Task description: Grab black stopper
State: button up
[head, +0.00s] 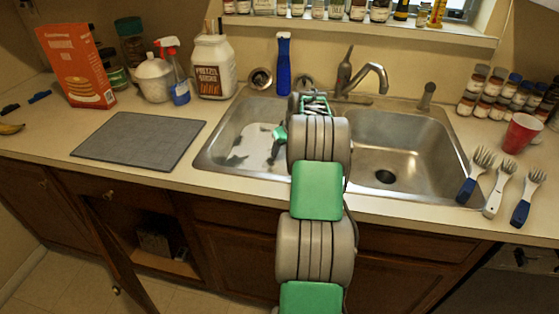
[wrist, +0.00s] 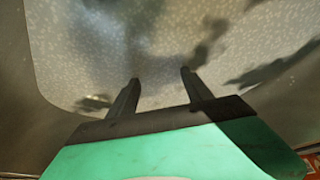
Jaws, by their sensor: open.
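My gripper (wrist: 160,77) is open and empty in the wrist view, its two dark fingers apart over a pale speckled surface (wrist: 100,40) in the left sink basin. In the head view my arm mostly hides the gripper. I cannot make out a black stopper for certain. Round metal pieces with dark centres (head: 261,78) stand on the sink's back ledge. The right basin has a dark round drain (head: 385,177). Dark patches (wrist: 93,103) lie on the pale surface in the wrist view; I cannot tell whether they are objects or shadows.
A grey mat (head: 140,140) lies left, with a jug (head: 213,68) and spray bottle (head: 177,75) behind. The right basin is empty.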

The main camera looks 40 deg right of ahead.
aim_at(280, 154)
jog(key=x, duration=0.4)
jog(key=shift+w+f, duration=0.15)
jog(key=shift+w, duration=0.15)
grip_shut()
